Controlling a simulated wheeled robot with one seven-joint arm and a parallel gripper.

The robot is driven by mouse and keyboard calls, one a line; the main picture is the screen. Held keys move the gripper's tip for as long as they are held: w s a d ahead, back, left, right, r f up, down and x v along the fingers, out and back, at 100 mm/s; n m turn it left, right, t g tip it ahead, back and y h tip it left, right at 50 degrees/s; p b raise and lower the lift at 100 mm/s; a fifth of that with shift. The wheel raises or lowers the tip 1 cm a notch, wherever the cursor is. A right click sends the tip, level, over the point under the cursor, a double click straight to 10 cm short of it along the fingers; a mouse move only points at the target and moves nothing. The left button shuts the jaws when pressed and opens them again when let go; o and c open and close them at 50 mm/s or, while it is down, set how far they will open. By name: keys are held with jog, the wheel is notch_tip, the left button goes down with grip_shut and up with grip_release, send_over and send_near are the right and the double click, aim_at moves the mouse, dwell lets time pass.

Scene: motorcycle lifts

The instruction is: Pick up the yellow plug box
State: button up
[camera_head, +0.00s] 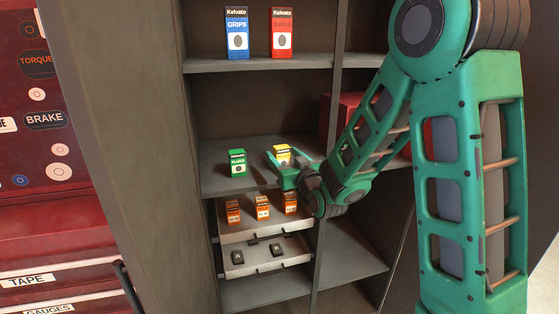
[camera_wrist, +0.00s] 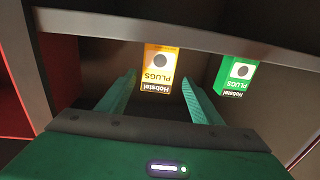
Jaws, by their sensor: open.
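The yellow plug box (camera_head: 282,153) stands upright on the middle shelf in the head view, partly hidden by my gripper. In the wrist view the yellow plug box (camera_wrist: 158,68) appears upside down, with "PLUGS" and "Hobstel" on its face. My gripper (camera_head: 277,169) is in front of it at shelf height. In the wrist view the fingers of my gripper (camera_wrist: 160,95) are open, one to each side of the box in the picture, with nothing held. Whether the fingertips reach past the box's front face is hard to tell.
A green plugs box (camera_head: 237,163) stands left of the yellow one on the shelf; it also shows in the wrist view (camera_wrist: 234,75). Below, a pulled-out tray (camera_head: 250,232) holds orange boxes. A vertical divider (camera_head: 331,100) stands close right. A red box (camera_head: 345,112) sits beyond it.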

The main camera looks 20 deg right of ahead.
jog(key=shift+w+d, duration=0.1)
jog(key=shift+w, duration=1.35)
jog(key=shift+w+a, duration=0.2)
jog(key=shift+w, duration=1.95)
jog(key=c, duration=1.3)
